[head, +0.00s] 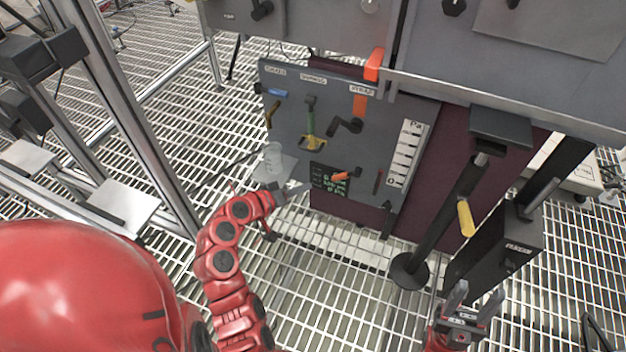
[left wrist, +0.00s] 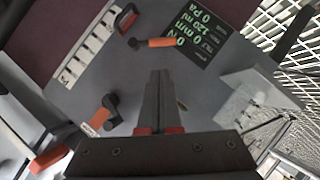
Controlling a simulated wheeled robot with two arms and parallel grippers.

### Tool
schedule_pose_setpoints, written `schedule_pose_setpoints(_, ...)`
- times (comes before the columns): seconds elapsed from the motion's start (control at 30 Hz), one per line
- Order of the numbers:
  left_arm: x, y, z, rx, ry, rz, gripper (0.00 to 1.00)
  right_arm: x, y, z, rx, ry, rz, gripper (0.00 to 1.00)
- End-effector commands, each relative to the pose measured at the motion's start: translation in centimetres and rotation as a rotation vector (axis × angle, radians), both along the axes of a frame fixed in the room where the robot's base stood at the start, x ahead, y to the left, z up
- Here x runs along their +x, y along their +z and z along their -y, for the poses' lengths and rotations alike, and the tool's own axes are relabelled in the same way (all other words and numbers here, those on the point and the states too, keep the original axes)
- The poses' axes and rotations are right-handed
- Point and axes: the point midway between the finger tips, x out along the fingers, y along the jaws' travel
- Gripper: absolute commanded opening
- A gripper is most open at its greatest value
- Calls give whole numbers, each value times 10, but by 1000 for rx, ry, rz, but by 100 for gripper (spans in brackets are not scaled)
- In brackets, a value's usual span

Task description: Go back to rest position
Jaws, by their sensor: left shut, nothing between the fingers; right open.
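My left gripper (head: 300,190) is at the end of the red arm, in front of the lower left part of a grey panel (head: 290,110). In the left wrist view its fingers (left wrist: 159,90) are together with nothing between them, pointing at the panel. It looks apart from the panel's handles, though the exact gap cannot be told. My right gripper (head: 474,298) is low at the right of the head view, fingers spread and empty, in front of the floor grating.
The panel carries an orange-handled lever (head: 341,176), a black lever (head: 345,126) and a dark display (head: 328,178). A small shelf with a clear vessel (head: 273,157) sits at its left. A black post (head: 440,220) and dark box (head: 500,250) stand right. Metal frame posts (head: 130,120) rise left.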

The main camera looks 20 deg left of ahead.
Motion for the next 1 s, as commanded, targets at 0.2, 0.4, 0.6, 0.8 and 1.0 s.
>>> schedule_pose_setpoints(0.2,-11,4,-4,-1,-2,-2,0,1,3,0,5,1,-4,50)
schedule_pose_setpoints(0.4,-11,5,-4,0,-3,-2,0,1,3,0,5,1,-4,50)
schedule_pose_setpoints(0.6,-11,5,-5,-1,-2,-1,0,1,3,0,5,1,-4,50)
schedule_pose_setpoints(0.8,-11,12,-5,-1,-2,-1,0,1,10,0,8,1,-6,50)
schedule_pose_setpoints(1.0,-11,52,-5,-1,-2,-1,0,4,47,0,33,2,-24,50)
